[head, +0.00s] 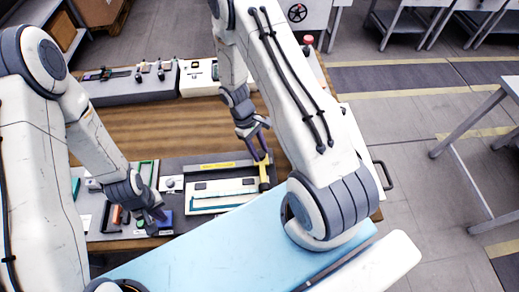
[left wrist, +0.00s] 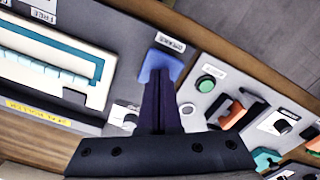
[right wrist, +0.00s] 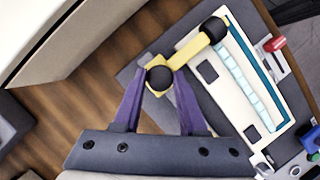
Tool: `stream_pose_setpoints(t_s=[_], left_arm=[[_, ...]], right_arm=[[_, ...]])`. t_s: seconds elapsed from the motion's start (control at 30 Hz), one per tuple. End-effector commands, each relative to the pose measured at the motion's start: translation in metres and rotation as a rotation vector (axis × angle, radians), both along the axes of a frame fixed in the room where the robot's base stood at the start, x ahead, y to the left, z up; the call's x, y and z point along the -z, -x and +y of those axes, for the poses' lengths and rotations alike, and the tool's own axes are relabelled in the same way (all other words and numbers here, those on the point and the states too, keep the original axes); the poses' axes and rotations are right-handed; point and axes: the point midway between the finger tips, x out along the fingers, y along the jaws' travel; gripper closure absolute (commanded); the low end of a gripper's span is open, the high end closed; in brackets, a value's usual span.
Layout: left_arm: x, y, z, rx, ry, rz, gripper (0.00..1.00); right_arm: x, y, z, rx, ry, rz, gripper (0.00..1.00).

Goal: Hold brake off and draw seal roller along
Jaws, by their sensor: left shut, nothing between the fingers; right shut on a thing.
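The yellow roller bar (head: 265,178) stands across one end of the white panel, the right end in the head view. It has black round ends in the right wrist view (right wrist: 187,52). My right gripper (right wrist: 160,80) is shut on its near black knob. The white panel (head: 201,204) carries a row of pale tiles (right wrist: 240,82) and a teal strip (right wrist: 250,62). The blue brake paddle (left wrist: 162,62) lies beside the panel, near a label that seems to read BRAKE. My left gripper (left wrist: 158,75) is shut and empty, its fingertips over the paddle and apparently touching it; the contact is hidden.
A green button (left wrist: 205,83), an orange-and-black part (left wrist: 230,113) and white knobs are close to the left gripper. A red-handled slider (right wrist: 275,44) is beside the panel. The wooden tabletop (head: 150,130) behind the panel is clear. Tools lie on a grey rack (head: 125,90) at the back.

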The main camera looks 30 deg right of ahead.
Motion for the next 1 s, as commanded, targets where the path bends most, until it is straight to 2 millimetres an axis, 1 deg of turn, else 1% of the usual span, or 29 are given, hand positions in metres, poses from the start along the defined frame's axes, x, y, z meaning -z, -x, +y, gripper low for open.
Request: stream_pose_setpoints(t_s=[0.27,0.37,0.47,0.57,0.8,1.0], left_arm=[[0.000,0.000,0.000,0.000,0.000,0.000,1.00],[0.000,0.000,0.000,0.000,0.000,0.000,1.00],[0.000,0.000,0.000,0.000,0.000,0.000,1.00],[0.000,0.000,0.000,0.000,0.000,0.000,1.00],[0.000,0.000,0.000,0.001,0.000,0.000,1.00],[0.000,0.000,0.000,0.001,0.000,0.000,1.00]], right_arm=[[-0.001,-0.002,0.002,-0.002,0.001,-0.001,1.00],[-0.001,-0.006,0.010,-0.003,0.001,-0.003,1.00],[0.000,-0.013,0.025,-0.005,0.002,-0.003,1.00],[0.000,-0.022,0.048,-0.007,0.001,-0.005,1.00],[0.000,-0.050,0.114,-0.007,-0.001,-0.008,1.00],[0.000,-0.069,0.162,-0.006,-0.002,-0.007,1.00]])
